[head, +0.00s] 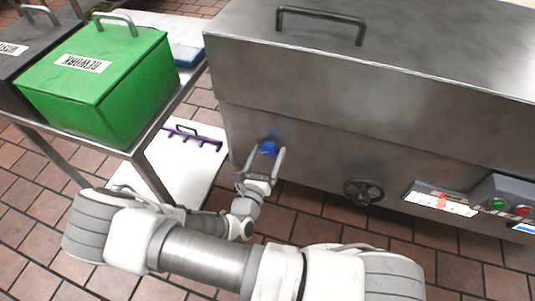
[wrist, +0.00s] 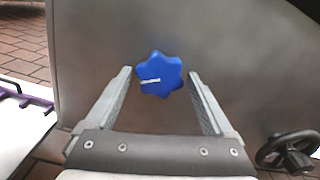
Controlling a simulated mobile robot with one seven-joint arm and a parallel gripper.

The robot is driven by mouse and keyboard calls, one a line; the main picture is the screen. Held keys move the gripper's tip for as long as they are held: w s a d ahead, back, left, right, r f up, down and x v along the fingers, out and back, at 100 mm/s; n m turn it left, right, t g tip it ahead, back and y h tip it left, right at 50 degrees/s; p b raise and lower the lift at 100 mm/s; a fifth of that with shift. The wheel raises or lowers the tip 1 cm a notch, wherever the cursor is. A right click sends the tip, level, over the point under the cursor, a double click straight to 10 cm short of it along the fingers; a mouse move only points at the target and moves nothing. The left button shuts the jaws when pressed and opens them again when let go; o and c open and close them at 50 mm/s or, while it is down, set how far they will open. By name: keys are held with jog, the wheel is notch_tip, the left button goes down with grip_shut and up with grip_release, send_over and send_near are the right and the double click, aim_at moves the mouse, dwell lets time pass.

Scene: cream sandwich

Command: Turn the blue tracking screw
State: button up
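The blue tracking screw (head: 268,149) is a lobed knob on the front side of the steel machine (head: 300,120), near its lower left corner. In the wrist view the blue knob (wrist: 160,75) carries a white mark that lies nearly level, on its left half. My gripper (head: 264,160) is open and faces the knob. In the wrist view the fingers of my gripper (wrist: 160,75) stand to the left and right of the knob, with a gap on each side. I cannot tell how far the fingertips are from the panel.
A dark handwheel (head: 363,192) sits on the machine to the right of the knob. Farther right is a box with green and red buttons (head: 507,205). At left, a green bin (head: 105,80) stands on a metal table, above a white board with a purple rack (head: 195,137).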

jog(key=c, duration=1.1)
jog(key=shift+r+m+p, duration=0.1)
jog(key=shift+m+p, duration=0.75)
jog(key=shift+m, duration=0.15)
jog(key=m+p, duration=0.2)
jog(key=m, duration=0.1)
jog(key=m+p, duration=0.3)
jog(key=m, duration=0.3)
jog(key=shift+a+m, duration=0.1)
jog(key=shift+m, duration=0.3)
jog(key=m+p, duration=0.2)
jog(key=m, duration=0.4)
jog(key=m+p, duration=0.2)
jog(key=m, duration=0.3)
jog(key=shift+m, duration=0.4)
